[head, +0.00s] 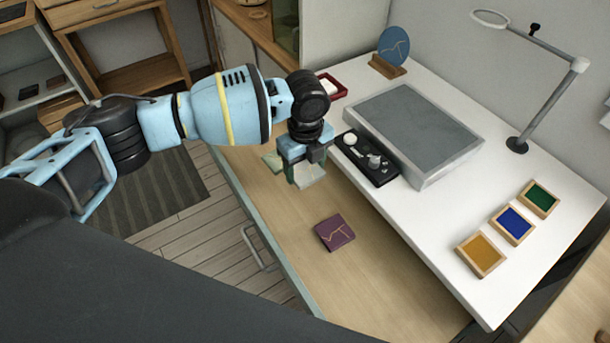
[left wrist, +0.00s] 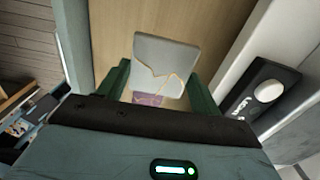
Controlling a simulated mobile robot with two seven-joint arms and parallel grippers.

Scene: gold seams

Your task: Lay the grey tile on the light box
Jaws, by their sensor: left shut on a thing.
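The grey tile (left wrist: 165,52), crossed by a thin gold seam, is between the green fingers of my left gripper (left wrist: 160,88) in the left wrist view. In the head view my left gripper (head: 307,172) points down over the wooden drawer, shut on the tile, whose pale face is partly hidden by the fingers. The light box (head: 415,125), a wide slab with a grey top and pale sides, lies on the white table to the right of the gripper. My right gripper is not in view.
A purple tile with a gold seam (head: 335,232) and a pale green piece (head: 272,160) lie in the drawer. A black control panel (head: 366,160) borders the light box. A lamp (head: 517,145) and blue, green and yellow framed squares (head: 512,224) stand on the white table.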

